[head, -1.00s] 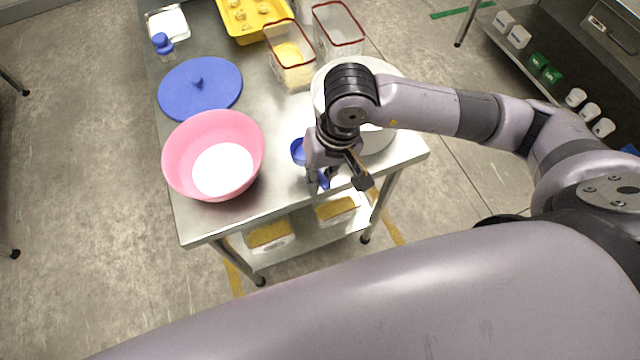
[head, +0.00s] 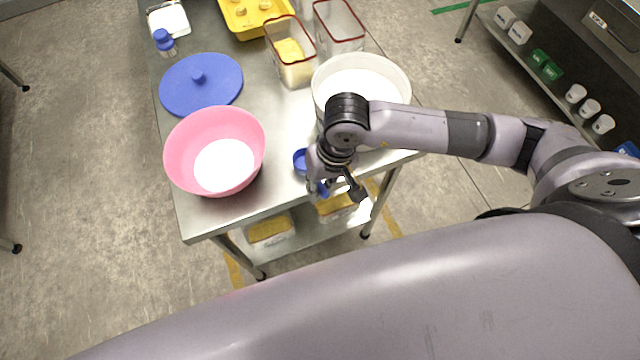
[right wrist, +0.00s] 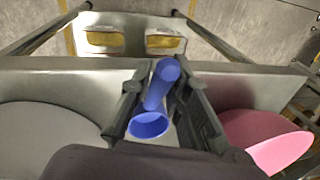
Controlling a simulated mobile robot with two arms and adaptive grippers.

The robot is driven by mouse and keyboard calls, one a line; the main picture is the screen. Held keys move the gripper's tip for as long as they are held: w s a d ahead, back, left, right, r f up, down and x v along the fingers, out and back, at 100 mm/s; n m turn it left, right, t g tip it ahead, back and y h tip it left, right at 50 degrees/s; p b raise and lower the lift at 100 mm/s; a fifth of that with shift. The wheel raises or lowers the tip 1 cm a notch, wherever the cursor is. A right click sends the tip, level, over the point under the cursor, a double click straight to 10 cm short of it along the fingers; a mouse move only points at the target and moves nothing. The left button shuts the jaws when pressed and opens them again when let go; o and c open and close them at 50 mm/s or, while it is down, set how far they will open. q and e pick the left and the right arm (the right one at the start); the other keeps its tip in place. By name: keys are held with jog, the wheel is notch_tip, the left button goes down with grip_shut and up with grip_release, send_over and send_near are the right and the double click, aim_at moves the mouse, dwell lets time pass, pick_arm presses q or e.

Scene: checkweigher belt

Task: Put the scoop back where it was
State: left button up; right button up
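The blue scoop (head: 301,161) is at the near edge of the steel table, between the pink bowl and the white tub. My right gripper (head: 325,187) is shut on its handle. In the right wrist view, the scoop's round cup (right wrist: 148,125) and handle (right wrist: 164,77) lie between the two fingers (right wrist: 160,92). Whether the scoop touches the tabletop cannot be told. The pink bowl (head: 180,150), with white contents, stands left of the gripper. The white tub (head: 402,90), also with white contents, stands behind and right of it, partly hidden by my arm. My left gripper is not in view.
A blue lid (head: 200,90) lies behind the pink bowl. Two clear red-rimmed containers (head: 304,68) (head: 340,38), a yellow tray (head: 240,28), a blue-capped jar (head: 165,42) and a white tray (head: 168,22) stand farther back. Yellow-topped boxes (head: 270,232) sit on the lower shelf.

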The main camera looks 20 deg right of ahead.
jog(key=o, duration=0.3)
jog(key=shift+o, duration=0.2)
jog(key=shift+r, duration=0.4)
notch_tip(320, 180, up, 11)
jog(key=d+b, duration=0.2)
jog(key=b, duration=0.1)
jog(key=shift+s+r, duration=0.15)
jog(key=shift+r, duration=0.05)
jog(key=shift+d, duration=0.15)
